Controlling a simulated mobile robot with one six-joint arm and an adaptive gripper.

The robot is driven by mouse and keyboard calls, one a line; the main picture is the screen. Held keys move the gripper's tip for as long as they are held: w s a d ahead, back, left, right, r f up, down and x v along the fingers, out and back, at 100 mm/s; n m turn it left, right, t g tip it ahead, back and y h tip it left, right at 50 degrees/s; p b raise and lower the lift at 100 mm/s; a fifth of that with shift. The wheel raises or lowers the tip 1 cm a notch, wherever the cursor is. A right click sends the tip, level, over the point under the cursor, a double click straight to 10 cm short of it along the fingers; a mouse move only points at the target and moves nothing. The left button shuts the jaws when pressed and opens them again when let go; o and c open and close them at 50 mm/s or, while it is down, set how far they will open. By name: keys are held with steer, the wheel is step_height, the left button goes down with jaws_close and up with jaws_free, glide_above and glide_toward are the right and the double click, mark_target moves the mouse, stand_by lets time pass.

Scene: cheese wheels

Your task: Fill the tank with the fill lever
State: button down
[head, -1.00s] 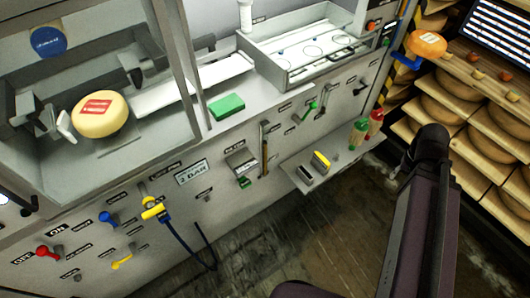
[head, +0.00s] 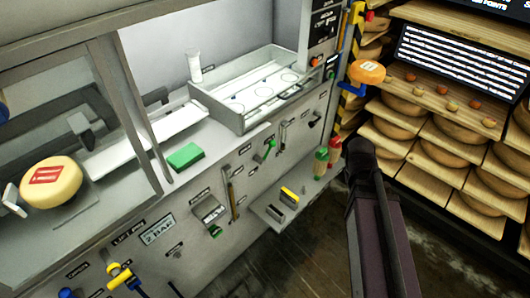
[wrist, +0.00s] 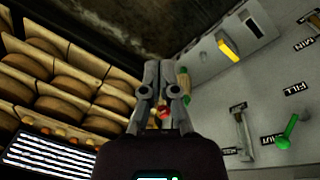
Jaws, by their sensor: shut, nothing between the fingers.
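A lever with a green knob (head: 269,151) sits on the grey machine front below the open basin. It also shows in the wrist view (wrist: 289,129) at the lower right, near an upside-down FILL label (wrist: 294,88). A grey lever (wrist: 243,128) is beside it. The basin (head: 236,117), with rings inside, may be the tank; I see no clear liquid in it. My gripper (wrist: 158,66) is shut and empty, pointing past the panel, apart from both levers. My arm hides the gripper in the head view.
A small shelf (head: 262,211) juts out below the levers, with a yellow-topped block (head: 289,194) and red and green bottles (head: 327,160) at its end. Cheese racks (head: 450,155) stand close on the right. Open floor (head: 310,250) lies in front of the machine.

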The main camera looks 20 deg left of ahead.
mark_target(265, 157)
steer(key=w+a+r+n+t, duration=0.1)
steer(key=a+n+t, duration=0.2)
steer(key=a, duration=0.8)
steer(key=w+a+r+n+t+b, duration=0.1)
steer(key=a+n+t, duration=0.2)
steer(key=a, duration=0.9)
steer(key=w+a+r+n+t+h+b, duration=0.1)
steer(key=a+n, duration=0.4)
steer(key=a, duration=0.6)
steer(key=shift+w+a+r+t, duration=0.4)
steer(key=shift+w+t, duration=0.2)
steer(key=shift+t, duration=0.3)
steer(key=shift+b, duration=0.3)
steer(key=b+x, duration=0.7)
steer(key=x, duration=0.5)
steer(key=shift+f+b, duration=0.15)
steer(key=shift+b, duration=0.25)
steer(key=shift+b+x, duration=0.5)
steer(key=shift+x, duration=0.4)
